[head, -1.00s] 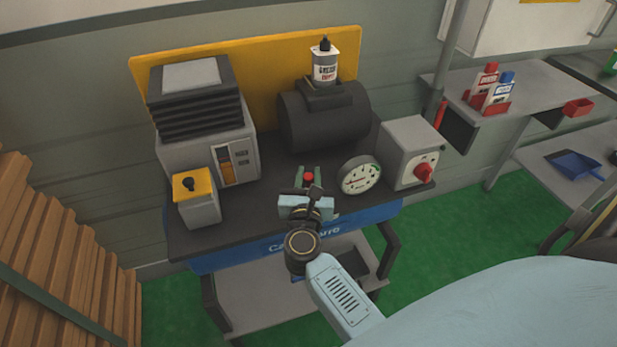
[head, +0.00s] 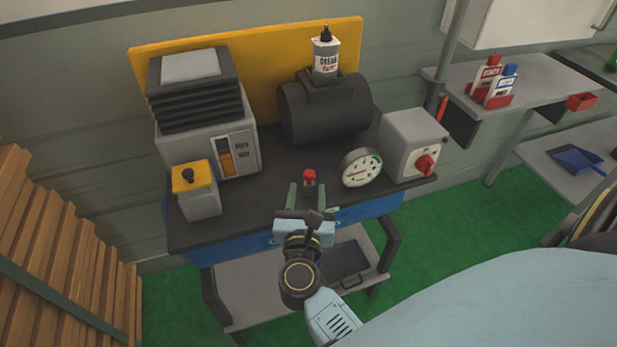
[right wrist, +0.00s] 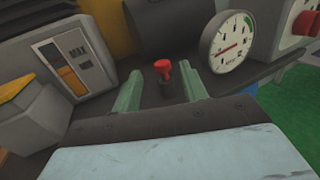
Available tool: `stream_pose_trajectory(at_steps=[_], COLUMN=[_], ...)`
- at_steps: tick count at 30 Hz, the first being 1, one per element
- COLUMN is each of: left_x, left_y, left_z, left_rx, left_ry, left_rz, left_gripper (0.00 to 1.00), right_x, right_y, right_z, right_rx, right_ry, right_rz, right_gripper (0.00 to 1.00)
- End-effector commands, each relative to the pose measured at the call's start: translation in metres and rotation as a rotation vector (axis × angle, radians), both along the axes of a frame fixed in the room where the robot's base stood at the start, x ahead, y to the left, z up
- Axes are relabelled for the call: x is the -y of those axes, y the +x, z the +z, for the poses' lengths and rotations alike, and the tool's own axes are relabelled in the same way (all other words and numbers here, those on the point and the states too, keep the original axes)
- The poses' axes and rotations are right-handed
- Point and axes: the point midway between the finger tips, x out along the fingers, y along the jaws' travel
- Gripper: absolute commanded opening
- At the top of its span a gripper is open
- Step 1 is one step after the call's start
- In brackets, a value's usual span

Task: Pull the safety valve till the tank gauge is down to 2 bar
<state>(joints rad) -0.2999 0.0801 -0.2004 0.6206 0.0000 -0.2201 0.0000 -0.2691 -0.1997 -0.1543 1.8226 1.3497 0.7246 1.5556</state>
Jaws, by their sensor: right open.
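The safety valve is a small red knob (head: 310,176) on a dark stem at the bench's front. It also shows in the right wrist view (right wrist: 163,68). The gauge (head: 362,167) is a round white dial right of the valve. In the right wrist view the gauge (right wrist: 227,43) has a red needle pointing left and slightly down, and a green arc at upper right; its numbers are too small to read. My right gripper (head: 307,188) is open, its green fingers pointing at the knob from the front, one on each side of it, without gripping. My left gripper is not in view.
A dark cylindrical tank (head: 325,108) lies behind the valve, with a bottle (head: 326,57) on top. A grey box with a red dial (head: 412,147) stands right of the gauge. A yellow-topped box (head: 197,192) and a ribbed machine (head: 205,150) stand left.

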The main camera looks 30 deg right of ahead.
Motion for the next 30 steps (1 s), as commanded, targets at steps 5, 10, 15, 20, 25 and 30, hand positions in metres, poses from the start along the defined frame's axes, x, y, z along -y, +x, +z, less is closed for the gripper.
stream_pose_trajectory(at_steps=[5,10,15,20,25,30], left_x=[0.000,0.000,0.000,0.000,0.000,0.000], left_y=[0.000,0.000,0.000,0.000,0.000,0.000], left_z=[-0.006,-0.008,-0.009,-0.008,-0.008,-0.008], left_rx=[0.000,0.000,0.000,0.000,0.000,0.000], left_ry=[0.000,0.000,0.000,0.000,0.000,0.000], left_rz=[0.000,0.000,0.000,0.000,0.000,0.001], left_gripper=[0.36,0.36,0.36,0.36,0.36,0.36], right_x=[-0.021,-0.031,-0.034,-0.034,-0.034,-0.036], right_y=[-0.029,-0.043,-0.047,-0.047,-0.046,-0.045], right_z=[-0.001,0.000,0.000,0.000,0.000,-0.004], right_rx=[0.000,0.001,0.001,0.002,0.002,-0.018], right_ry=[0.003,0.001,0.002,0.001,0.001,-0.028], right_rz=[-0.001,-0.001,-0.002,-0.001,-0.001,0.015], right_gripper=[0.43,0.43,0.43,0.43,0.43,0.43])
